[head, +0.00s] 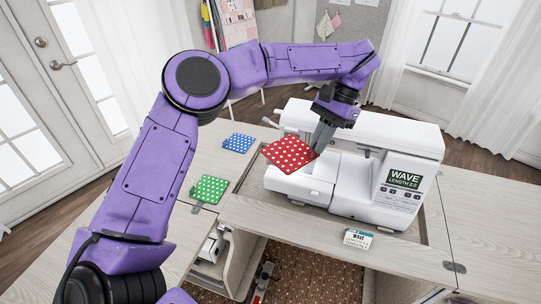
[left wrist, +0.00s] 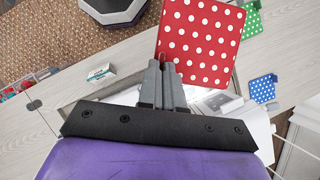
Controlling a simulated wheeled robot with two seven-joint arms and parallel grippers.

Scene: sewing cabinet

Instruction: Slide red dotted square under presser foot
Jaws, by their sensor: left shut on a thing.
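The red dotted square (head: 289,155) is held in the air by my left gripper (head: 322,142), in front of the left part of the white sewing machine (head: 347,190). The gripper is shut on the square's right edge. In the left wrist view the fingers (left wrist: 163,85) meet at the lower left edge of the red square (left wrist: 198,40), which lies flat above the machine bed. The square and gripper hide the presser foot in the head view. My right gripper is in neither view.
A blue dotted square (head: 238,143) and a green dotted square (head: 208,189) lie on the table (head: 190,160) left of the machine. The machine's screen (head: 404,178) reads WAVE LENGTH 2.0.

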